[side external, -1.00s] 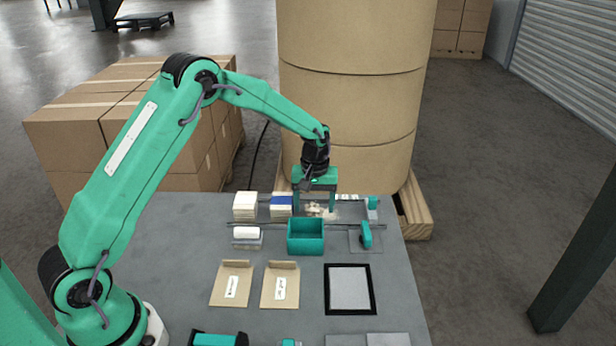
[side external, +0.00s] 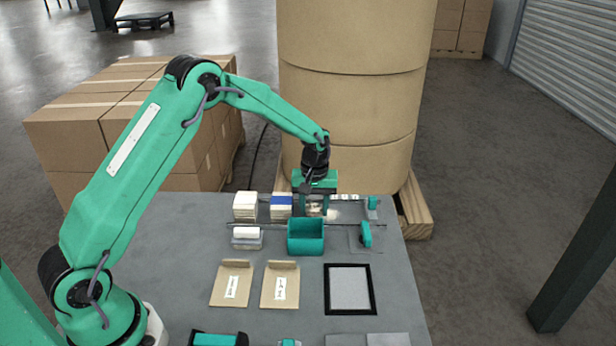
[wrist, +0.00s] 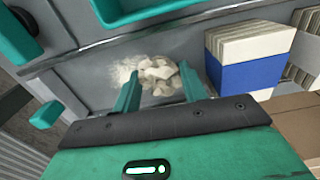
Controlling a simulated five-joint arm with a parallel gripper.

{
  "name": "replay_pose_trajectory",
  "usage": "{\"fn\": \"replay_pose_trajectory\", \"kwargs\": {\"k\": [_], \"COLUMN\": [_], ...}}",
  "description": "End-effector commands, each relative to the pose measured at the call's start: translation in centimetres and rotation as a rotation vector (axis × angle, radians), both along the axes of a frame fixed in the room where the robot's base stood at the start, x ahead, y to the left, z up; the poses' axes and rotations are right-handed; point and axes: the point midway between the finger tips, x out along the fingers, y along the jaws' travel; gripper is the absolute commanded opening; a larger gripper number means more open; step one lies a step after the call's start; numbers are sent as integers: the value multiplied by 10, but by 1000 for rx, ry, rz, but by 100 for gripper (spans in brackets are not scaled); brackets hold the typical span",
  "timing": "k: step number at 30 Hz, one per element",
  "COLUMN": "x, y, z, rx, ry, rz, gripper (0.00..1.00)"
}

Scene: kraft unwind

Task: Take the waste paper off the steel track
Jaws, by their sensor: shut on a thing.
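The waste paper (wrist: 157,77) is a small heap of pale crumpled scraps on the steel track (wrist: 100,100). In the side external view the heap (side external: 314,210) is mostly hidden by my gripper (side external: 314,211), which is low over the track at the back of the table. In the wrist view my gripper (wrist: 161,88) has its two green fingers at either side of the heap, shut on the scraps. Fine pale bits lie on the track left of the fingers.
A green open bin (side external: 306,251) stands just in front of the track; it also shows in the wrist view (wrist: 135,18). A blue-banded stack (side external: 281,207) and a white stack (side external: 245,207) stand left of my gripper. Two brown envelopes (side external: 281,264) and a black frame (side external: 327,290) lie nearer.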

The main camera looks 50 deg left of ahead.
Motion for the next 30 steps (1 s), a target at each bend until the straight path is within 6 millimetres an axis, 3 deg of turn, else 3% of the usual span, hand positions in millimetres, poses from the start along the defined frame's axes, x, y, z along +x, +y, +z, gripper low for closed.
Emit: {"fn": "replay_pose_trajectory", "kwargs": {"k": [14,24,30], "x": [0,1,-15], "y": [0,0,-31], "z": [4,42,62], "rx": [0,0,0], "ry": [-1,-3,-3], "rz": [0,0,-4], "gripper": [21,21,21]}}
